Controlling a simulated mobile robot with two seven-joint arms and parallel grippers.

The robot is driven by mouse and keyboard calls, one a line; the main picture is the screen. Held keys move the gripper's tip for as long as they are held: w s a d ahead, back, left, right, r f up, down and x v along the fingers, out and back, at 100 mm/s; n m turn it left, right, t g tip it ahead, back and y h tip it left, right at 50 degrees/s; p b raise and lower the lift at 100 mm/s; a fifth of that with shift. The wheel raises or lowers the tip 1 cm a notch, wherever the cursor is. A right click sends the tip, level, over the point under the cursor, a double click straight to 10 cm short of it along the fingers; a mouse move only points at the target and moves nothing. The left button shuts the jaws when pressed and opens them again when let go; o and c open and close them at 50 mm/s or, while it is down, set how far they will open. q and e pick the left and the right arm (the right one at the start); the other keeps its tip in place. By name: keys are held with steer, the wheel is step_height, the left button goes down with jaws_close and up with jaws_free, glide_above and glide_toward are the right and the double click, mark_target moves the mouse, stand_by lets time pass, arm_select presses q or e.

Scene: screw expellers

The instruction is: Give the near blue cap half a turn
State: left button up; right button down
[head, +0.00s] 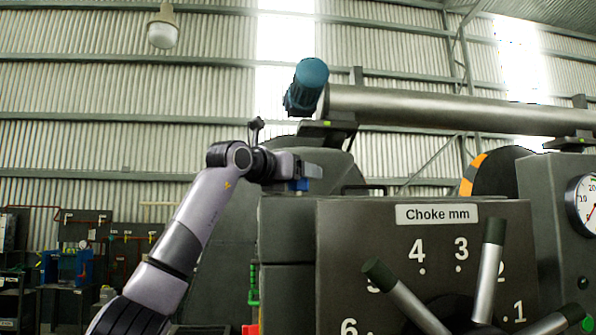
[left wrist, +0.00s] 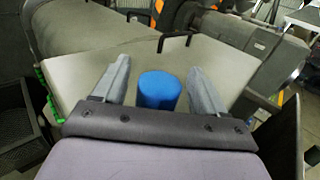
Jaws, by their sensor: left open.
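The blue cap (left wrist: 160,90) is a short upright cylinder at the left edge of the machine's flat top. In the head view a small blue part of it (head: 299,185) shows below the fingers. My left gripper (head: 308,171) is at the cap, its jaws pointing right. In the left wrist view the open fingers (left wrist: 159,65) lie on either side of the cap, with a visible gap on each side. Whether the fingers are level with the cap is hard to tell. My right gripper is in neither view.
The grey machine front (head: 350,270) carries a "Choke mm" plate (head: 437,214), numbers and a handwheel with dark-tipped spokes (head: 490,265). A gauge (head: 583,205) is at right. A long pipe (head: 430,106) with a teal motor (head: 306,86) runs above. Black handles (left wrist: 174,38) stand on the machine top.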

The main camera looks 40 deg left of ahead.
arm_select(q)
steer(key=c, duration=0.9)
steer(key=shift+c, duration=0.2)
steer(key=shift+h, duration=0.3)
steer(key=shift+m+g+h, duration=0.3)
steer(key=shift+m+h, duration=1.9)
steer(key=shift+h, duration=0.9)
steer(key=shift+m+g+h, duration=0.5)
steer(key=shift+m+h, duration=0.4)
steer(key=shift+h, duration=0.4)
steer(key=o, duration=0.9)
steer(key=shift+o, duration=0.2)
